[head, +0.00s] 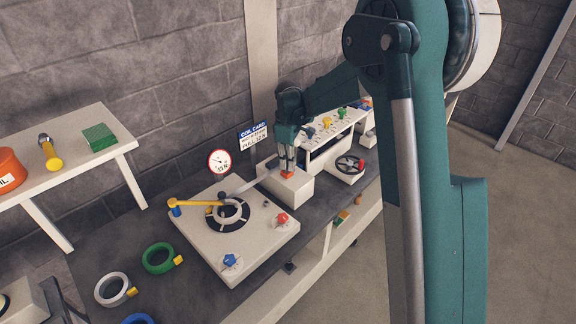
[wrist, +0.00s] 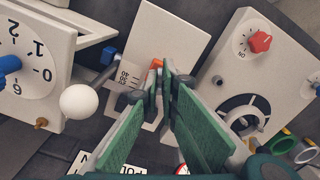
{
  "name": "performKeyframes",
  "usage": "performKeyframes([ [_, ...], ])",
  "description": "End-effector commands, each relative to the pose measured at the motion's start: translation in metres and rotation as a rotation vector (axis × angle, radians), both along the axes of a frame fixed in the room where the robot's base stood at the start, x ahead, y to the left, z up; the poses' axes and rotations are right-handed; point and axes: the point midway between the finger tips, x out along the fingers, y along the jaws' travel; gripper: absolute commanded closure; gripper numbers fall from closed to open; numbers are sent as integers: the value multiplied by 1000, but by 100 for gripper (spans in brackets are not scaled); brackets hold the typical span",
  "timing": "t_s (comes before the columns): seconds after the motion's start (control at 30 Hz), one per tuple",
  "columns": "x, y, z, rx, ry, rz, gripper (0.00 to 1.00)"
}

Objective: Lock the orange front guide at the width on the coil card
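The orange front guide (head: 288,174) sits on top of a white block (head: 286,189) in the head view. My gripper (head: 287,165) points down with its fingertips right at it. In the wrist view a bit of the orange guide (wrist: 157,63) shows at the tips of the green-padded fingers (wrist: 160,82). A narrow gap lies between the fingers; whether they press on the guide is hidden. A scale with small black figures (wrist: 127,78) lies beside the guide. The coil card (head: 253,136) stands behind; its "PULL" line is readable, its width line too small.
A white plate with a black ring (head: 236,212), a yellow arm (head: 195,204) and a red knob (head: 282,219) stands left of the block. A round gauge (head: 219,162) is behind. A handwheel (head: 349,165) is at right. A white ball (wrist: 79,101) is near the fingers.

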Motion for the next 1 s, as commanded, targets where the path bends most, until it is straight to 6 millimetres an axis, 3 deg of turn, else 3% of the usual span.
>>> performKeyframes([
  [0.23,0,0,0,0,0,89,100],
  [0.7,1,0,0,0,0,107,100],
  [0.83,1,0,0,0,0,107,80],
  [1.0,1,0,0,0,0,107,80],
])
